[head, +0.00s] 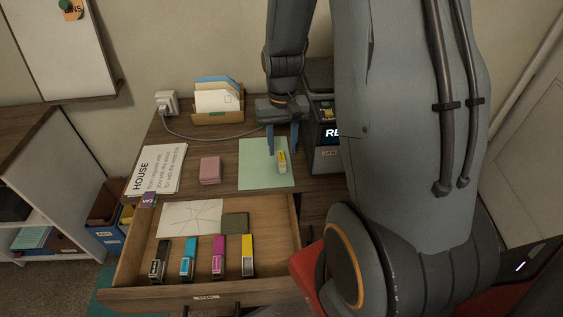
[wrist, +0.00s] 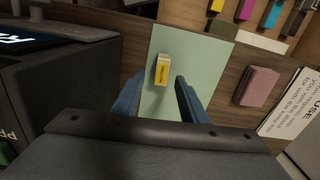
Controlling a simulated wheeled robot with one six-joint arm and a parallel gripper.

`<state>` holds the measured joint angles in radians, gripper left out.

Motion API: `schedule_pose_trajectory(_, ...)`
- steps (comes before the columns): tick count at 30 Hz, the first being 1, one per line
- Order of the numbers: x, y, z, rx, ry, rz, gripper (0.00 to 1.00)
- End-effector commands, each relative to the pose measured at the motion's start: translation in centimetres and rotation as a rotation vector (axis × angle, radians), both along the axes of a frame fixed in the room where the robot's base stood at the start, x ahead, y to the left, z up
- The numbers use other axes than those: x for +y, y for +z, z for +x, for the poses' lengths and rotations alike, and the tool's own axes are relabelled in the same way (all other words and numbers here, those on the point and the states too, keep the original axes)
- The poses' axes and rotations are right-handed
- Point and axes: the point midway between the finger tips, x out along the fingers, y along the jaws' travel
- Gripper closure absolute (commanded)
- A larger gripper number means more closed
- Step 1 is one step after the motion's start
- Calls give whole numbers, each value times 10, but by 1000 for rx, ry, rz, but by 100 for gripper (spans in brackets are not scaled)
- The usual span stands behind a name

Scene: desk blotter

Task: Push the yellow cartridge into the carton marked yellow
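A small upright-looking box (head: 282,162) with a yellow face and a pale end lies on the green blotter. In the wrist view the yellow face of this box (wrist: 162,74) reads "YELLOW". I cannot tell whether a cartridge is inside it. A yellow block with a dark end (head: 247,256) stands at the right of a row in the open drawer. My gripper (head: 282,150) is open above the blotter, its blue fingers apart. In the wrist view the gripper (wrist: 157,88) is empty, with the box just beyond its fingertips, roughly between them.
The open drawer (head: 289,222) holds black, cyan and magenta blocks, a paper and a dark green pad. A pink block (head: 210,170) and a printed sheet (head: 155,170) lie left of the blotter (head: 252,178). A dark machine (head: 326,158) stands close on the right.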

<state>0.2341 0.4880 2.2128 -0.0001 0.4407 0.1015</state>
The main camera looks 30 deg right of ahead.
Motion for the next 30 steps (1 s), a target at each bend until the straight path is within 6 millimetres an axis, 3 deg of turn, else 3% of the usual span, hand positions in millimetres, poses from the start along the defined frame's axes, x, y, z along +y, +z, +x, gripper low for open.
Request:
schedule_pose_trajectory(10, 5, -42, -5, 2, 1, 1, 61)
schedule_pose_trajectory(20, 5, -47, -4, 0, 1, 0, 61)
schedule_pose_trajectory(27, 5, -46, -4, 0, 1, 0, 100)
schedule_pose_trajectory(30, 5, -46, -4, 0, 1, 0, 100)
